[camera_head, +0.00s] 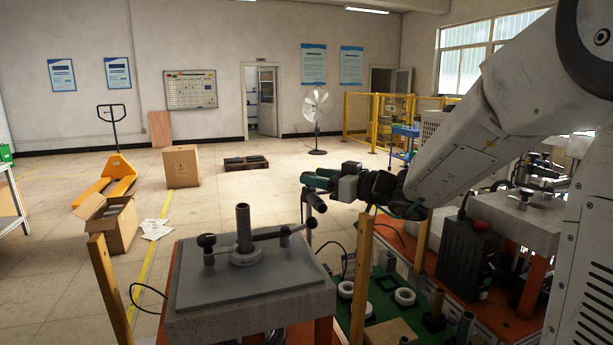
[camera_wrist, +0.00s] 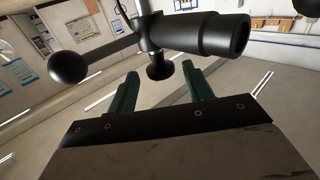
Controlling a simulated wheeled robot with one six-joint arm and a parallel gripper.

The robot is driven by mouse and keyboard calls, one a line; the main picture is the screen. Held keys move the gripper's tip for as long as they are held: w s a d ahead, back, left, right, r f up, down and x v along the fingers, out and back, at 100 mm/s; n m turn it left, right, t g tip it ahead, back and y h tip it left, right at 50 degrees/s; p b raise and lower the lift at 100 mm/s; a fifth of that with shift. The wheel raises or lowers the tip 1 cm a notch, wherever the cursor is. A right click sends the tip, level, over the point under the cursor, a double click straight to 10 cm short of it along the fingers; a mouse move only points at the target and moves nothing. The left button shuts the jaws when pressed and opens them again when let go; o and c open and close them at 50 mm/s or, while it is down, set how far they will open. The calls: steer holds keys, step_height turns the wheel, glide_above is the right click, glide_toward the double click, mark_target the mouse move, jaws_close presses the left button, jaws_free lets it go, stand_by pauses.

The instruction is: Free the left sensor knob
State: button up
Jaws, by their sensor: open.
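The heater's grey top plate (camera_head: 240,283) stands low in the head view. In the wrist view the green fingers (camera_wrist: 160,72) are apart. A small dark knob (camera_wrist: 159,70) shows between their tips, and I cannot tell if they touch it. A black cylinder (camera_wrist: 210,35) and a black ball (camera_wrist: 69,67) lie beyond the fingers.
A dark upright post (camera_head: 243,225) in a pale ring stands mid-plate. Wooden posts (camera_head: 108,285) flank the heater. A green board (camera_head: 385,305) with rings lies to the right, beside a black box (camera_head: 467,250). The floor behind is mostly open.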

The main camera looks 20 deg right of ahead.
steer(key=shift+x, duration=1.4)
steer(key=c, duration=0.9)
steer(key=shift+n+g+y, duration=0.3)
steer(key=shift+y, duration=0.1)
steer(key=shift+n+g+y, duration=0.9)
steer(key=shift+g+y, duration=0.1)
steer(key=shift+n+g+y, duration=1.4)
steer(key=shift+n+g, duration=0.3)
steer(key=shift+g, duration=0.6)
